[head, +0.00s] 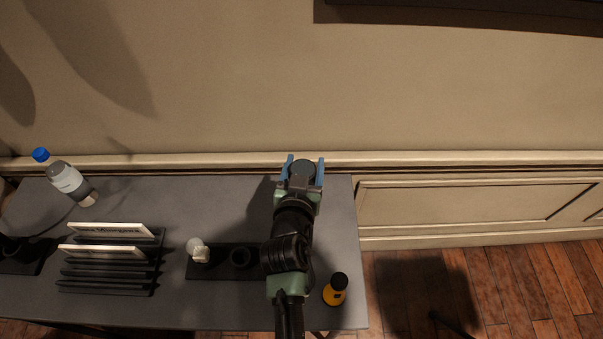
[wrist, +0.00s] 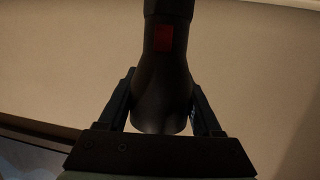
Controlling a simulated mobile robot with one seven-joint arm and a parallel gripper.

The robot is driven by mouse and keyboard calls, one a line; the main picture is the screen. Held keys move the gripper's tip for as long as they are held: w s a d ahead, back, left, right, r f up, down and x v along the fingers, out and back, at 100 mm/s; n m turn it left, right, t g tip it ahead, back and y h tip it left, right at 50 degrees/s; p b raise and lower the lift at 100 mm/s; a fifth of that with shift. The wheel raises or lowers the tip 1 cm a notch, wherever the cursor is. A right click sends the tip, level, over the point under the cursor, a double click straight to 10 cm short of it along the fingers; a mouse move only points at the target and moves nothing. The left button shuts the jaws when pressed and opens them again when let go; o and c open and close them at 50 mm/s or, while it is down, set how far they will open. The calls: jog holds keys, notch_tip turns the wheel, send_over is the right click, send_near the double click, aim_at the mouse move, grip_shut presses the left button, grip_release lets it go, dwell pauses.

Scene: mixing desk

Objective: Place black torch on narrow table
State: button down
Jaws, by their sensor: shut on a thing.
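The black torch (wrist: 168,50) has a red switch on its side. In the wrist view it stands between the two fingers of my gripper (wrist: 160,105), which is shut on it. In the head view my gripper (head: 303,167) has blue fingers and is over the back edge of the narrow grey table (head: 338,225), near the wall. Only the dark round end of the torch (head: 302,171) shows there, between the fingers. The rest of it is hidden by my gripper and arm.
On the table stand a clear bottle with a blue cap (head: 72,183), a black slotted rack (head: 110,284) with white cards, a black holder (head: 222,273) with a white item (head: 198,250), and a yellow and black object (head: 335,291). Bare tabletop shows behind the holder.

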jog(key=shift+f+b, duration=0.45)
jog(key=shift+f, duration=1.4)
jog(key=shift+f, duration=0.15)
jog(key=shift+c, duration=0.3)
grip_release()
